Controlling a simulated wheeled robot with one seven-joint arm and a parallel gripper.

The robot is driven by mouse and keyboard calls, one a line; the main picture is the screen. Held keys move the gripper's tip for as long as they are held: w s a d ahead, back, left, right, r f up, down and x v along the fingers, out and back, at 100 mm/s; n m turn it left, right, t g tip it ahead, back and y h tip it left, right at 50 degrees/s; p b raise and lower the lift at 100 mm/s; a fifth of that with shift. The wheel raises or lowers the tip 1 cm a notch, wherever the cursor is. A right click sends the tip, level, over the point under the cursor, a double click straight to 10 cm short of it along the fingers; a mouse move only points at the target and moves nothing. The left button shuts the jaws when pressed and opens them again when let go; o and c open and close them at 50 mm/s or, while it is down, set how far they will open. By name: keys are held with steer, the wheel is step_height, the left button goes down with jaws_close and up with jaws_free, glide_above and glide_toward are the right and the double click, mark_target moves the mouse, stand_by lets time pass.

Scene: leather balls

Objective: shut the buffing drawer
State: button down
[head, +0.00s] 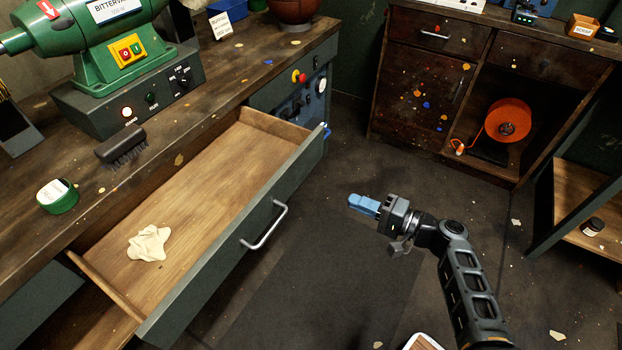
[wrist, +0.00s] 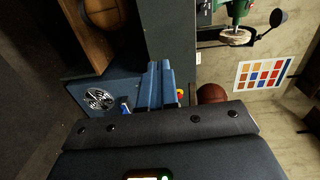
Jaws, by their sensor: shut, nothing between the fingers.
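The buffing drawer (head: 190,205) is pulled well out from under the bench, with a wooden inside and a dark green front (head: 225,245). A silver bar handle (head: 265,227) is on that front. A crumpled cream cloth (head: 149,243) lies in the drawer. My gripper (head: 352,202), with blue fingers, is shut and empty. It is over the floor to the right of the drawer front, apart from the front and handle. Its blue fingers also show in the wrist view (wrist: 161,68). I cannot make out the drawer in the wrist view.
A green bench machine (head: 110,45), a brush (head: 120,146) and a green tin (head: 58,196) stand on the workbench. A blue panel with knobs (head: 300,95) is beyond the drawer. A cabinet with an orange reel (head: 508,121) is at the back right. Floor before the drawer is clear.

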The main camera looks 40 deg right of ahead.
mark_target(235, 149)
steer(key=shift+t, duration=0.3)
steer(key=x, duration=0.4)
steer(key=p+x, duration=0.1)
steer(key=x, duration=0.4)
steer(key=d+r+x, duration=0.1)
steer(key=x, duration=0.4)
steer(key=shift+w+p, duration=0.25)
steer(key=shift+p, duration=0.1)
steer(key=shift+w+f, duration=0.1)
steer(key=b+x, duration=1.9)
steer(key=x, duration=0.6)
steer(key=shift+w+a+f, duration=0.1)
steer(key=shift+w, duration=0.1)
steer(key=shift+w+a+b, duration=0.15)
steer(key=shift+w+b, duration=0.15)
steer(key=shift+w, duration=0.15)
steer(key=shift+w+r, duration=0.1)
steer(key=shift+r, duration=0.3)
steer(key=shift+a, duration=0.15)
